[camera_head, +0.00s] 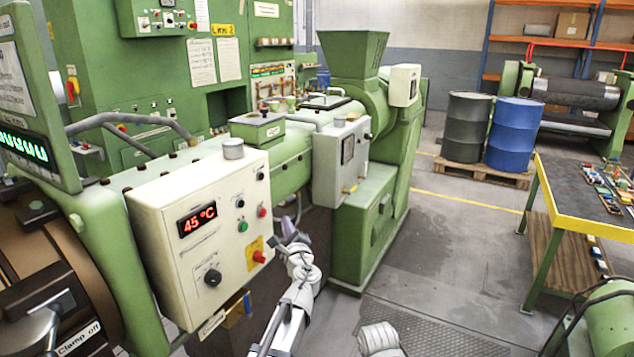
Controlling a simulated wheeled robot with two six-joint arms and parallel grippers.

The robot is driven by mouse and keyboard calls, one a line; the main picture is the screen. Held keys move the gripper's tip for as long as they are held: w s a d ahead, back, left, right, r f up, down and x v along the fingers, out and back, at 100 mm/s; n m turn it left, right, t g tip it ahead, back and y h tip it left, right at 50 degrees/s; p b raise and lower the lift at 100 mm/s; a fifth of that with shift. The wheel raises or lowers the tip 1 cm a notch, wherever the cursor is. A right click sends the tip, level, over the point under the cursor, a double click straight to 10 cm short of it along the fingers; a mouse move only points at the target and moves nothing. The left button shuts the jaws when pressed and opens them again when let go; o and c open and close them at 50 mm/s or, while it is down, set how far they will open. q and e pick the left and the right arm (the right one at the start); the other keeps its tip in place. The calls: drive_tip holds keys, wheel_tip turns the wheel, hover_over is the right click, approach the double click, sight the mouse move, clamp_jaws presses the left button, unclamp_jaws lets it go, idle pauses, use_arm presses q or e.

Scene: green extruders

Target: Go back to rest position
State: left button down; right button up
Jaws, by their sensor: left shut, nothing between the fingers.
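My left gripper (284,238) is at the end of my white-grey arm, which comes up from the bottom middle of the view. It is small and dark here, and it is shut with nothing held. It is just right of the cream control box (170,236) with a red "45 °C" display, close to the box's red emergency button in the picture. I cannot tell whether it touches the box. A white rounded part of my other arm shows at the bottom edge. My right gripper is not in view.
The green extruder (292,170) with its hopper (352,52) fills the left and middle. A black drum (466,127) and a blue drum (515,133) stand on a wooden pallet. A worktable (568,190) is at right. The grey floor (445,245) between is clear.

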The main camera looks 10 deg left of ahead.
use_arm(q)
drive_tip(key=s+d+f+n+g, duration=0.2)
drive_tip(key=s+f+n+g, duration=0.7)
drive_tip(key=s+f+n, duration=0.4)
drive_tip(key=s+d+f+n+g+h, duration=0.2)
drive_tip(key=s+d+f+g+h, duration=0.1)
drive_tip(key=s, duration=0.7)
drive_tip(key=s+d+f+n+g+h, duration=0.2)
drive_tip(key=s+d+f+g, duration=0.3)
drive_tip(key=s+d, duration=0.5)
wheel_tip(320, 180, down, 2)
drive_tip(key=shift+s+d+f+h, duration=0.1)
drive_tip(key=shift+s+d+h, duration=0.1)
drive_tip(key=shift+s+h, duration=0.6)
drive_tip(key=shift+w, duration=0.2)
